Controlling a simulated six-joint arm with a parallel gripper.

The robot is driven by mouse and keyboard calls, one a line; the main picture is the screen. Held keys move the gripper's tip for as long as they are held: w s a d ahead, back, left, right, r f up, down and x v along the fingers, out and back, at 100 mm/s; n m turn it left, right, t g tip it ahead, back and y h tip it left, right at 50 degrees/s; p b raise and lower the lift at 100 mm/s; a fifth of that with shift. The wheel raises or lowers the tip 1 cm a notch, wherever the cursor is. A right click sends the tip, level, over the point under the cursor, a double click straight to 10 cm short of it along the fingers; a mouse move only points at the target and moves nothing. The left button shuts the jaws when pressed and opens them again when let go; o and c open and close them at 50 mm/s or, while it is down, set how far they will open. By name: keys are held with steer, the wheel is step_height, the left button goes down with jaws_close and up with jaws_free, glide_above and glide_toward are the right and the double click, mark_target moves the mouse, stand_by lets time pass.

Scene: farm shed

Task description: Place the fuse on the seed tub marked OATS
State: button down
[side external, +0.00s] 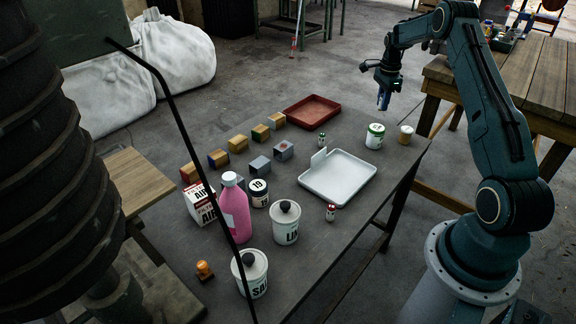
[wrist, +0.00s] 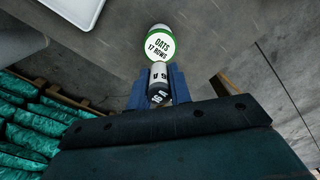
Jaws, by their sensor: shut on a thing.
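My gripper (side external: 384,98) is above the far right end of the dark table, higher than the seed tub marked OATS. It is shut on the fuse, a small light and dark cylinder with printing, seen between the blue fingers in the wrist view (wrist: 158,76). The OATS tub (side external: 375,140) is white with a green band and stands upright on the table. In the wrist view its round top (wrist: 160,43) reads OATS, and the fuse's far end overlaps its near edge in the picture. Whether they touch cannot be told from that view, but the side view shows a gap.
A small tan-topped cup (side external: 406,135) stands right of the tub. A white tray (side external: 352,187) and a small green-marked cylinder (side external: 322,141) are to its left. A red tray (side external: 312,109), blocks, a pink bottle (side external: 236,213) and lidded tubs (side external: 286,229) occupy the rest.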

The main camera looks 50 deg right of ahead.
mark_target(377, 127)
steer(key=shift+f, duration=3.4)
steer(key=shift+f, duration=0.15)
steer(key=c, duration=1.3)
jaws_free()
step_height(377, 127, up, 12)
steer(key=shift+r, duration=0.15)
steer(key=shift+r, duration=0.1)
